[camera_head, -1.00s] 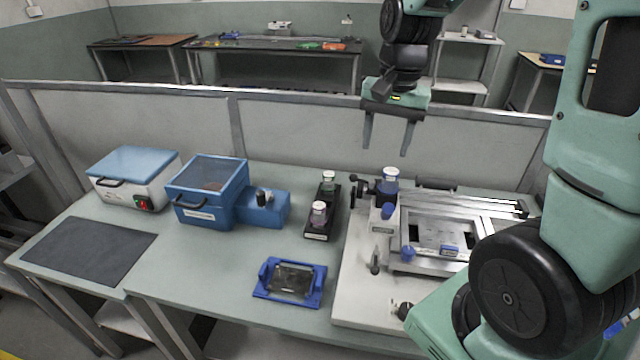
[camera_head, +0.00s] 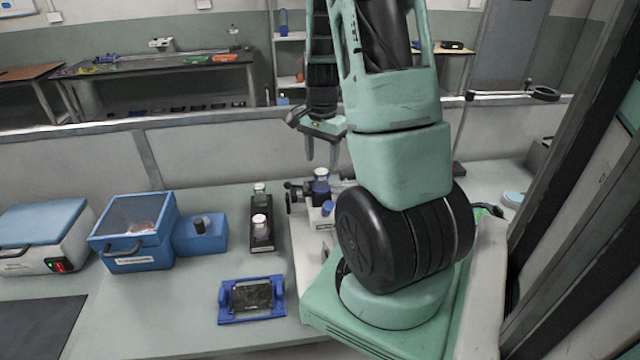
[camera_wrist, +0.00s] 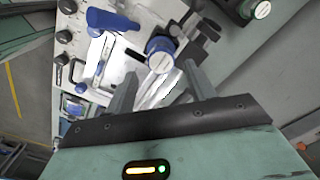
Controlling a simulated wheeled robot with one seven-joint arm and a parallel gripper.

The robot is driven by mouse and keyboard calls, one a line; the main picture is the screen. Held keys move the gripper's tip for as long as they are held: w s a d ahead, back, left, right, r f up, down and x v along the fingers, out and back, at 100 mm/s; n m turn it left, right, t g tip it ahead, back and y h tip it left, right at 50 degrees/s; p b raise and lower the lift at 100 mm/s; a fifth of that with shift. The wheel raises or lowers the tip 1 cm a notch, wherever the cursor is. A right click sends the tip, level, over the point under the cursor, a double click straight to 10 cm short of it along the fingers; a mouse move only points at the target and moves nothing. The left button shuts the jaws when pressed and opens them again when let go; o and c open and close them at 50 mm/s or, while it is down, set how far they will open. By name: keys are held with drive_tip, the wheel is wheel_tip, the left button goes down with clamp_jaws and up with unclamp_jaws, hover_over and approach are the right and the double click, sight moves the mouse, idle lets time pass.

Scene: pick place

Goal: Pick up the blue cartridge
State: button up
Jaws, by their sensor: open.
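The blue cartridge (camera_head: 320,187), a small blue cylinder with a white cap, stands upright in a holder at the back left of the metal printing machine (camera_head: 306,255). My gripper (camera_head: 322,152) is open and empty, pointing down, above the cartridge in the head view. In the wrist view the cartridge (camera_wrist: 160,46) shows just beyond and between the spread fingers of the gripper (camera_wrist: 162,80), not gripped. My arm hides most of the machine in the head view.
A black rack (camera_head: 262,236) with two capped jars stands left of the machine. A blue frame (camera_head: 252,299) lies in front of it. A blue box (camera_head: 135,235) and a white, blue-lidded box (camera_head: 45,240) stand further left. A low partition (camera_head: 220,160) runs behind the table.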

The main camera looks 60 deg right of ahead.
sight(321, 171)
drive_tip(key=shift+f+p, duration=1.2)
drive_tip(key=shift+f, duration=2.55)
drive_tip(key=c, duration=0.9)
drive_tip(key=shift+w+r, duration=0.1)
